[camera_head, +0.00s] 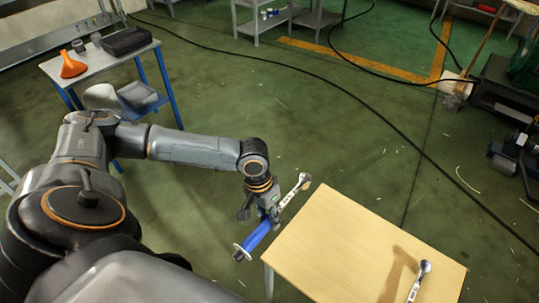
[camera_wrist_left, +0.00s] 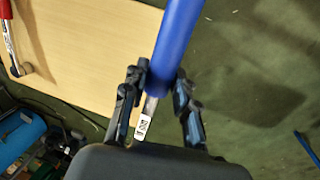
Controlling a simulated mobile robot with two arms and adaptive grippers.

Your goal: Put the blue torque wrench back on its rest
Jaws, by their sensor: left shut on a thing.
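The blue torque wrench has a blue handle (camera_head: 257,237) and a silver shaft with a ratchet head (camera_head: 301,184). My left gripper (camera_head: 267,208) is shut on it and holds it tilted in the air, just off the left edge of the wooden table (camera_head: 345,235). In the left wrist view the blue handle (camera_wrist_left: 178,42) runs up between the fingers of the left gripper (camera_wrist_left: 160,95), with a labelled silver part (camera_wrist_left: 143,128) below. I cannot make out a rest for the wrench in either view. My right gripper is not in view.
A second wrench (camera_head: 419,278) lies on the wooden table near its right side; its red handle (camera_wrist_left: 6,8) shows in the wrist view. Most of the tabletop is bare. A side table (camera_head: 95,62) with an orange funnel (camera_head: 72,65) stands at the back left. A black cable crosses the green floor.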

